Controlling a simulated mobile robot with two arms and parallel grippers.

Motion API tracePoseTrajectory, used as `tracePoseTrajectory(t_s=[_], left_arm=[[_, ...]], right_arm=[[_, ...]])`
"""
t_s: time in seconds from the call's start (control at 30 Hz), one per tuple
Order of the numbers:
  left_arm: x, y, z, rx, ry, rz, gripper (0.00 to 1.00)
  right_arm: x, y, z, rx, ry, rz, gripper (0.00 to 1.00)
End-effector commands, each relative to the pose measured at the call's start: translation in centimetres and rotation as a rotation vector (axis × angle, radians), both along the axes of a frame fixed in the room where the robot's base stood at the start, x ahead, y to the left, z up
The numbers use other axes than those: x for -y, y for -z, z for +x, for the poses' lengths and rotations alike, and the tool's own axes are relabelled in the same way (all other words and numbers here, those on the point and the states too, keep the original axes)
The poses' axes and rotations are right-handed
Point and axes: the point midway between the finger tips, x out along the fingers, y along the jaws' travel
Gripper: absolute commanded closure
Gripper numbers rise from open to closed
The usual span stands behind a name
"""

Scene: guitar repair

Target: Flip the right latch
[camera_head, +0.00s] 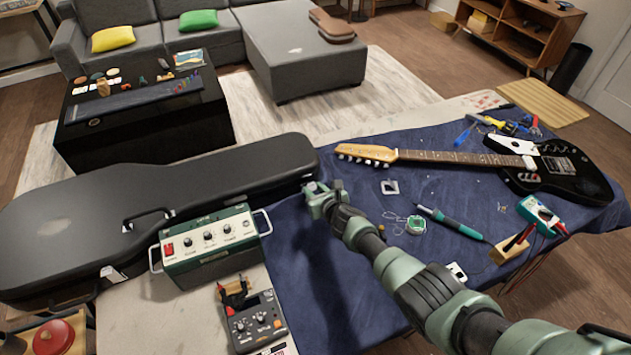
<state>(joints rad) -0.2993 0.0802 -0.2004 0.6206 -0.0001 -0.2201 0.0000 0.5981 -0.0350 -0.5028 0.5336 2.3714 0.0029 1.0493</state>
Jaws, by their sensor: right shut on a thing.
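A black guitar case (200,180) lies closed along the left of the workbench. A pale metal latch (112,274) shows on its front side at the left. The right latch is hidden at the case's narrow right end, behind my right gripper. My right gripper (309,190) reaches in from the lower right and is shut at the front edge of that end, on what appears to be the right latch. The fingertips are small, and the grip itself is hard to make out. My left gripper is not in view.
A green amplifier box (210,246) and a dark pedal unit (255,322) stand in front of the case. A black electric guitar (555,170), a soldering iron (450,222) and a multimeter (540,214) lie on the blue cloth (300,270). The cloth left of my right arm is clear.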

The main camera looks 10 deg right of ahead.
Motion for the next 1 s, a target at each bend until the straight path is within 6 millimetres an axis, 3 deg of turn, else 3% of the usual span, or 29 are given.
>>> tracePoseTrajectory(t_s=[0.03, 0.2, 1.0], left_arm=[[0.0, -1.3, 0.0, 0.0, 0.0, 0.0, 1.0], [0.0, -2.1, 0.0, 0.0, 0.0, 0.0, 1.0], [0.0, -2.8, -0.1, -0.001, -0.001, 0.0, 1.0]], right_arm=[[-0.1, -0.9, 0.3, -0.018, 0.0, -0.007, 1.0], [-0.1, -0.9, 0.8, -0.07, 0.003, -0.024, 1.0], [-0.3, -0.9, 0.8, -0.142, -0.002, -0.044, 1.0]])
